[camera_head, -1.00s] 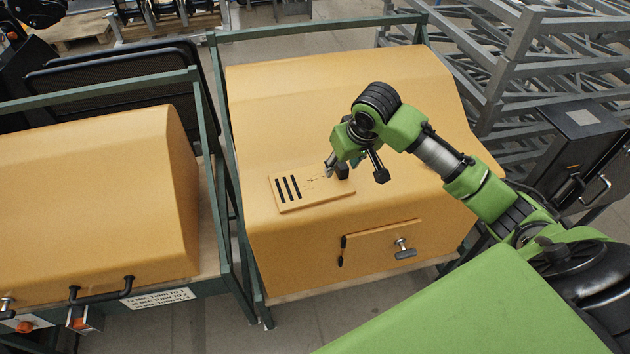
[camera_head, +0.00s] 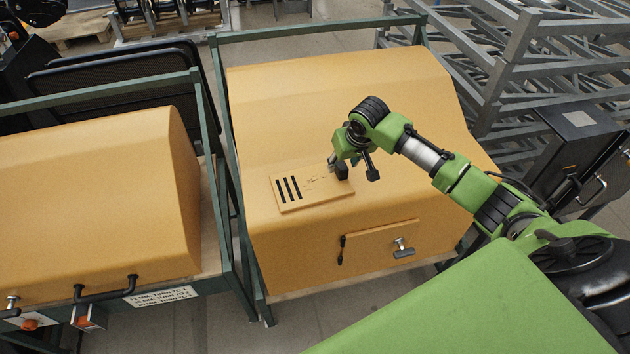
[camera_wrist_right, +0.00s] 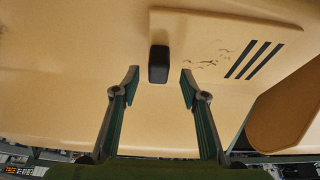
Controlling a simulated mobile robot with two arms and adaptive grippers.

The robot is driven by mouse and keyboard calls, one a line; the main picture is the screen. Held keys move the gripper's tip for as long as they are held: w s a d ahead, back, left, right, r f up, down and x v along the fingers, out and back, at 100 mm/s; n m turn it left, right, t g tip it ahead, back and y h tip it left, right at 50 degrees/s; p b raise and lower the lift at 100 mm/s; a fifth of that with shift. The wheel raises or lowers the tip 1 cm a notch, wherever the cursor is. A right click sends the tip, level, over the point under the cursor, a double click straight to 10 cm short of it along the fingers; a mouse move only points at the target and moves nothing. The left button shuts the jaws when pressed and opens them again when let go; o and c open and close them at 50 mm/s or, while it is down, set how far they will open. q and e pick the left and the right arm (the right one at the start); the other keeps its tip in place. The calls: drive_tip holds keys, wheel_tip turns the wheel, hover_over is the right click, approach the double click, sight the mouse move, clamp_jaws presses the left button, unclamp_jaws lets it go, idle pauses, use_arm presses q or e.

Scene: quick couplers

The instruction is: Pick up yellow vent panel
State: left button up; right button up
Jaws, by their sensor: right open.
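The yellow vent panel (camera_head: 322,194) is a thin plate with black slots and small dark marks. It lies on the sloping front of the middle yellow housing (camera_head: 345,100). A black block-like handle (camera_wrist_right: 158,66) stands at the panel's edge in the right wrist view, where the panel (camera_wrist_right: 215,32) fills the upper right. My right gripper (camera_head: 352,170) is over the panel's right end. In the wrist view its open fingers (camera_wrist_right: 160,80) lie on either side of the handle's line, just short of it, with nothing between them. My left gripper is out of view.
Below the panel, the housing has a hatch (camera_head: 370,244) with a T-handle (camera_head: 403,248). A green frame (camera_head: 224,150) surrounds the housing. Another yellow housing (camera_head: 90,200) stands at left. Grey metal racks (camera_head: 500,70) and a dark cabinet (camera_head: 565,150) are at right.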

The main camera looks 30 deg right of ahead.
sight(342, 165)
drive_tip(key=shift+x, duration=1.8)
drive_tip(key=shift+d, duration=0.15)
clamp_jaws()
drive_tip(key=shift+r, duration=0.15)
